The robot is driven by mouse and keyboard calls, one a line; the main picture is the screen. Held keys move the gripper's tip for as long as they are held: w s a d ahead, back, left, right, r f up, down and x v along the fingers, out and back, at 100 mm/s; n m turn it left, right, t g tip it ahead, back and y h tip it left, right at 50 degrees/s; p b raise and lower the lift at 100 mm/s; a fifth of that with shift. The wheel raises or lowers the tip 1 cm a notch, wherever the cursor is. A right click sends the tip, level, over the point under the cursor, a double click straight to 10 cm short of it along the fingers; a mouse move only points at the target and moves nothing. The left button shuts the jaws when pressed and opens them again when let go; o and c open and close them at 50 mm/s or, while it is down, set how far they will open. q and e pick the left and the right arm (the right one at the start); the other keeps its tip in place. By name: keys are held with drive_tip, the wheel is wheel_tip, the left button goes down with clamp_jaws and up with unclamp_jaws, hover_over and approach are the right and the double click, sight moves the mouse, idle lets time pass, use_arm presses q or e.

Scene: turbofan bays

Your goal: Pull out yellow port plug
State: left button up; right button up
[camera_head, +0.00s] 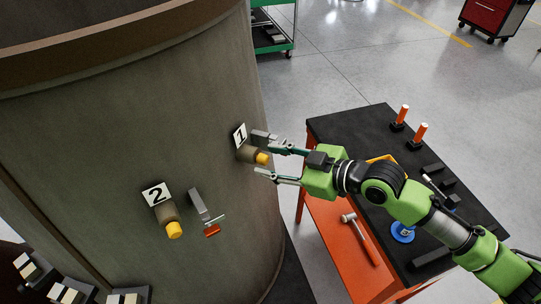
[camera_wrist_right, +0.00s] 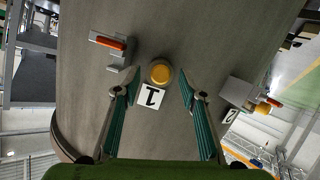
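A yellow port plug (camera_head: 262,158) sits in the collar beside label 1 (camera_head: 240,136) on the large curved casing (camera_head: 110,130). A second yellow plug (camera_head: 174,230) sits in the collar below label 2 (camera_head: 156,195). My right gripper (camera_head: 264,160) is open, its fingers either side of the plug at label 1. In the right wrist view the plug (camera_wrist_right: 160,73) lies between and just beyond the spread fingertips (camera_wrist_right: 154,90); I see no grip on it. My left gripper is not in view.
A grey latch with an orange handle (camera_head: 212,230) is right of plug 2. Another with an orange handle shows in the wrist view (camera_wrist_right: 112,43). An orange cart (camera_head: 335,230) with a black top, holding a hammer (camera_head: 358,235) and orange-handled tools, stands under my right arm.

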drive_tip(key=shift+w+a+f, duration=0.15)
drive_tip(key=shift+a, duration=0.2)
drive_tip(key=shift+c, duration=0.3)
clamp_jaws()
drive_tip(key=d, duration=0.1)
drive_tip(key=s+d, duration=0.1)
drive_tip(key=d, duration=0.1)
drive_tip(key=s+d+b, duration=0.1)
drive_tip(key=shift+s+d, duration=0.15)
drive_tip(key=shift+d, duration=0.15)
drive_tip(key=shift+b+v, duration=0.3)
drive_tip(key=shift+v, duration=1.75)
drive_tip(key=shift+d+f, duration=0.15)
drive_tip(key=shift+f, duration=0.05)
